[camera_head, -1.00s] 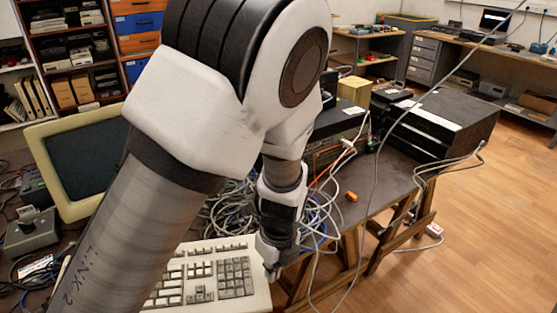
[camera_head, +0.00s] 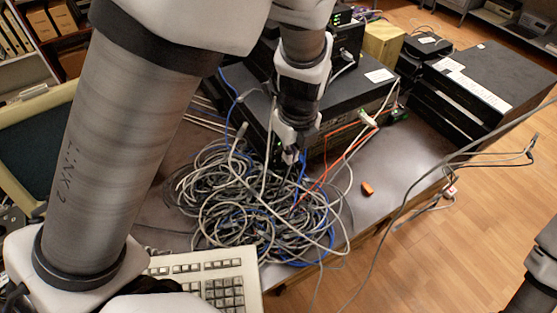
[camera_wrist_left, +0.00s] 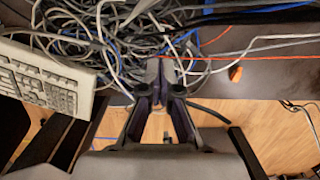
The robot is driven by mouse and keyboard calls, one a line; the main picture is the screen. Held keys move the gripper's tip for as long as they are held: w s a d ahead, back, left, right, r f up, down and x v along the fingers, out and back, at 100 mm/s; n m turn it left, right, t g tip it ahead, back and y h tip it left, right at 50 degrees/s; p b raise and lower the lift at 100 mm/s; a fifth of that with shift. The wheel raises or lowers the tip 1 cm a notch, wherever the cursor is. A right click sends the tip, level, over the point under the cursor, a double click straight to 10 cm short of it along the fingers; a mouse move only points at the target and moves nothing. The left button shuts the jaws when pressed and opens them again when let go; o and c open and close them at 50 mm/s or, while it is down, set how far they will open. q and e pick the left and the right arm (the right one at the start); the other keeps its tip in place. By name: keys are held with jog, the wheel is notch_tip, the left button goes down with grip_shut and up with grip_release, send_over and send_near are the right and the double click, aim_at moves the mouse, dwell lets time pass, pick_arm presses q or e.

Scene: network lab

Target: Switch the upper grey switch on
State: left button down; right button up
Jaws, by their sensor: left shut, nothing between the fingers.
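A stack of dark network devices stands at the table's back: a wide grey-black unit (camera_head: 352,98) with cables in its front, and a smaller black box (camera_head: 347,40) with green lights on top. I cannot tell which is the upper grey switch, and no power button can be made out. My left gripper (camera_head: 290,156) is shut and empty, pointing down in front of the wide unit, over the cable pile. In the left wrist view its fingertips (camera_wrist_left: 161,72) meet near the cables. My arm hides part of the stack's left side. My right gripper is out of view.
A tangled cable pile (camera_head: 245,205) covers the table before the stack. An orange cable (camera_head: 335,163) runs from the unit's front. A keyboard (camera_head: 218,275) lies at the front, an orange block (camera_head: 367,188) at right. Bare tabletop (camera_head: 410,155) shows right of the pile.

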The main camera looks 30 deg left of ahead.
aim_at(275, 163)
pick_arm(q)
jog(key=f, duration=0.6)
jog(key=w+a+f, duration=0.1)
jog(key=f, duration=0.2)
jog(key=shift+f, duration=0.35)
jog(key=shift+w+a+f+b, duration=0.25)
jog(key=shift+w+a, duration=0.15)
jog(key=shift+a, duration=0.2)
jog(key=shift+w+a+f+b, duration=0.15)
jog(key=shift+w+a+f, duration=0.1)
jog(key=shift+w+a, duration=0.5)
jog(key=shift+a, duration=0.45)
jog(key=shift+r, duration=0.1)
